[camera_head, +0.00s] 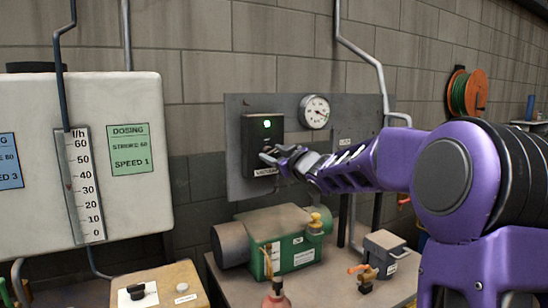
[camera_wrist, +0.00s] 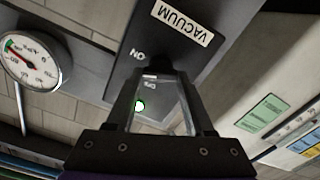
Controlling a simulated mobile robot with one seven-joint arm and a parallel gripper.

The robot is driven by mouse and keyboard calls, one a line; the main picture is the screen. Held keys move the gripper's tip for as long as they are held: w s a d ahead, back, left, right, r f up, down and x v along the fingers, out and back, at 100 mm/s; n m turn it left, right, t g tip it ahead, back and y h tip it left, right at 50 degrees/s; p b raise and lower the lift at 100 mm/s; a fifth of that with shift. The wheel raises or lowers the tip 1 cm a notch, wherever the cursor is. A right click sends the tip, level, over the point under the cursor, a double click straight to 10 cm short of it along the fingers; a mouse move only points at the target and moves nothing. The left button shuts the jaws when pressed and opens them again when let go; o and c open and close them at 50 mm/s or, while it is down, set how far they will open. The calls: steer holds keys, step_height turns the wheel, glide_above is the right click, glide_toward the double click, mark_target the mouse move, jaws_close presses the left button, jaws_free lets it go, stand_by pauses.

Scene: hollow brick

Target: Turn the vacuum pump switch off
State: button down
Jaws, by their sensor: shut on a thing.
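My gripper (camera_head: 272,155) is at the lower front of the box, reaching in from the right. The fingertips (camera_wrist: 156,70) are shut on the switch's handle at the box face. The fingers hide most of the handle, so its exact position is unclear.
A round gauge (camera_head: 314,111) sits right of the box, also in the wrist view (camera_wrist: 33,60). A green machine (camera_head: 287,240) stands on the bench below. A white tank (camera_head: 105,165) with dosing cards is at left. Pipes run beside the panel.

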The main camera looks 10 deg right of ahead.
steer(key=n+b, duration=0.1)
steer(key=n, duration=0.2)
steer(key=shift+a+f+n+b, duration=0.1)
steer(key=shift+f+n+b, duration=0.05)
steer(key=shift+n+b, duration=0.2)
steer(key=n+b, duration=0.1)
steer(key=n, duration=0.2)
steer(key=shift+n+b, duration=0.35)
steer(key=n+b, duration=0.1)
steer(key=n, duration=0.3)
steer(key=shift+f+b, duration=0.15)
steer(key=shift+b, duration=0.25)
steer(key=shift+n+b, duration=0.3)
steer(key=shift+n, duration=0.6)
steer(key=shift+c, duration=1.4)
jaws_free()
steer(key=shift+s, duration=0.25)
